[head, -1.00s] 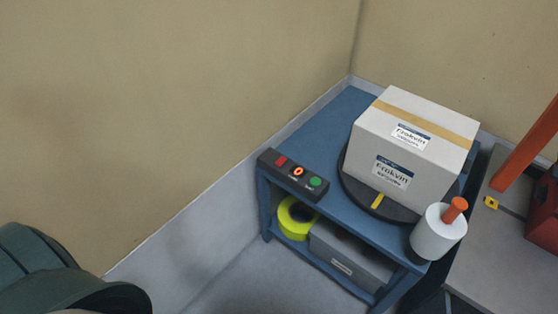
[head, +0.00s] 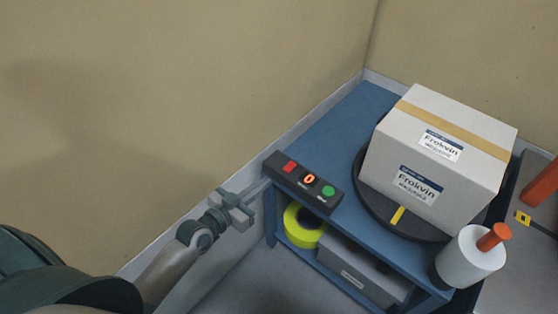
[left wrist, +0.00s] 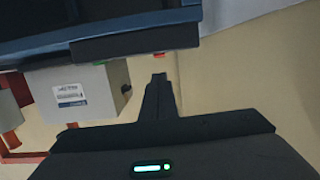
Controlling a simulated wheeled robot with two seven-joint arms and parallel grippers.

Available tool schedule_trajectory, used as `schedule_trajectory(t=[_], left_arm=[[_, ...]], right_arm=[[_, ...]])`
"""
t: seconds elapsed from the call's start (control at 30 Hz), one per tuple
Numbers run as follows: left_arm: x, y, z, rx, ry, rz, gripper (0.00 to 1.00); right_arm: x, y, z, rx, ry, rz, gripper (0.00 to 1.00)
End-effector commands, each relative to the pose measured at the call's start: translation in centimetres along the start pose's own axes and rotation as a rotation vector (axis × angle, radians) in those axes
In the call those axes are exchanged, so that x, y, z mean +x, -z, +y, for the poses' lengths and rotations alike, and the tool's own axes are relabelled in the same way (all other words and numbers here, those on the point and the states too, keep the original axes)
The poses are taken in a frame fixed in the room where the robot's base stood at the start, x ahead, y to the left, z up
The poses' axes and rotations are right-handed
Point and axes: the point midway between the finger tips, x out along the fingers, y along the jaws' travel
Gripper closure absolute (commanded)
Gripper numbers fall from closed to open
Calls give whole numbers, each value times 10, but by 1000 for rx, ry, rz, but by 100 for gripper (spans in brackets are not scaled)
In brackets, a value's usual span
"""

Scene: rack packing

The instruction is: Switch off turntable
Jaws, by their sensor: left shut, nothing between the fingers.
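A black control panel (head: 303,182) is on the blue cart's near left edge. It has a red button (head: 290,167), a middle display (head: 309,178) with an orange sign like a 0, and a green button (head: 328,191). The round black turntable (head: 405,222) has a yellow mark and carries a cardboard box (head: 436,158). My left gripper (head: 260,188) is shut and empty, just left of the panel, pointing toward its red-button end. In the left wrist view its shut fingers (left wrist: 159,78) point at the panel (left wrist: 135,47), near the red button (left wrist: 160,55). My right gripper is out of view.
The blue cart (head: 335,128) stands in a wall corner. Its lower shelf holds a yellow-green tape roll (head: 300,228) and a grey box (head: 358,275). A white roll with an orange handle (head: 470,257) is at the right corner. A grey surface (head: 515,245) lies beyond it.

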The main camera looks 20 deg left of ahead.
Motion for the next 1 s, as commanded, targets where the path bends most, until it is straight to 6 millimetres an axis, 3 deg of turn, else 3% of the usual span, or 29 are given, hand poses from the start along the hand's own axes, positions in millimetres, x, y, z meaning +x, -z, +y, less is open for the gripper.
schedule_trajectory(t=[0.1, 0.2, 0.67, 1.0], left_arm=[[-2, 24, 1, 11, -18, 43, 100], [-3, 32, 2, 13, -25, 58, 100], [0, 34, 2, 13, -25, 59, 100], [32, 36, 3, 12, -25, 60, 100]], right_arm=[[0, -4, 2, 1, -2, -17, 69], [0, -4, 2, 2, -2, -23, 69], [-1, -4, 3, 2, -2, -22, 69], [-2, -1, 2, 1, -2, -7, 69]])
